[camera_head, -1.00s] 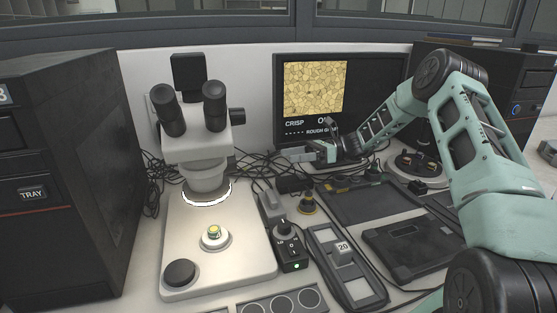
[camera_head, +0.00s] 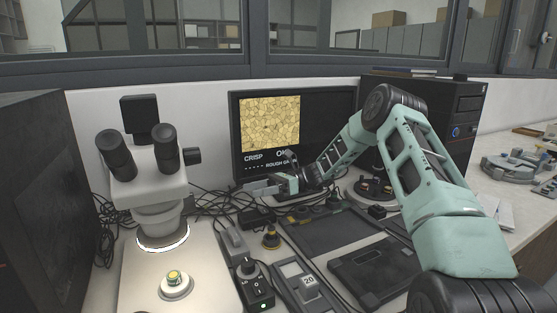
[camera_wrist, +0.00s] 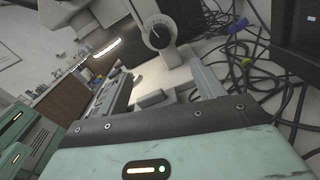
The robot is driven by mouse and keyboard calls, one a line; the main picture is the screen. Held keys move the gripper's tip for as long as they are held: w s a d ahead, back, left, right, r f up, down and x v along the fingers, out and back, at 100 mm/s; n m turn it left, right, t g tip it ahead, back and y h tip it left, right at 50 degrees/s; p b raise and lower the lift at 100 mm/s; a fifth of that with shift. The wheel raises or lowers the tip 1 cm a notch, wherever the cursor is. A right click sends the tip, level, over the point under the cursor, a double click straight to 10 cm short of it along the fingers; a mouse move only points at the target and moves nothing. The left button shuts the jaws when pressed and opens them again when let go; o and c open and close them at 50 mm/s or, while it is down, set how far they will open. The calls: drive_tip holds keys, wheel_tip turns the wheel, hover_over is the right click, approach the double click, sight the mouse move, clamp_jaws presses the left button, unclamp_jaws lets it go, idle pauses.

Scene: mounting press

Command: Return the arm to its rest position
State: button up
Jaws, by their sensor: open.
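My arm reaches in from the right in the head view, bent at a high elbow. My gripper (camera_head: 262,186) points left, above the bench in front of the monitor. In the wrist view my gripper (camera_wrist: 160,92) has its two fingers spread wide with nothing held between them. Past the fingers the wrist view shows part of the microscope (camera_wrist: 157,32), seen tilted. In the head view the microscope (camera_head: 155,180) stands at the left, well apart from my gripper.
The monitor (camera_head: 270,122) shows a grain picture and "CRISP". Black cables (camera_head: 215,203) lie behind the microscope. A control box (camera_head: 254,284), dark trays (camera_head: 335,228) and a black computer case (camera_head: 455,120) crowd the bench. Bench space at far right holds grey parts (camera_head: 515,167).

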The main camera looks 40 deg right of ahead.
idle(0.8)
drive_tip(key=s+a+f+n+g+h, duration=0.3)
drive_tip(key=s+a+n+g+h, duration=0.2)
drive_tip(key=s+a+n+h, duration=0.4)
drive_tip(key=s+d+r+n+t+h, duration=0.25)
drive_tip(key=s+n+h, duration=0.55)
drive_tip(key=s+n, duration=0.6)
drive_tip(key=s+a+r+n, duration=0.2)
drive_tip(key=s+a+n, duration=0.2)
drive_tip(key=s+a, duration=0.3)
drive_tip(key=s+a+r+n+g+p, duration=0.1)
drive_tip(key=s+a+n, duration=0.3)
drive_tip(key=s+a, duration=0.4)
drive_tip(key=a+r, duration=0.1)
drive_tip(key=a, duration=0.2)
drive_tip(key=shift+a, duration=0.2)
drive_tip(key=shift+w+d+g, duration=0.1)
drive_tip(key=shift+g, duration=0.15)
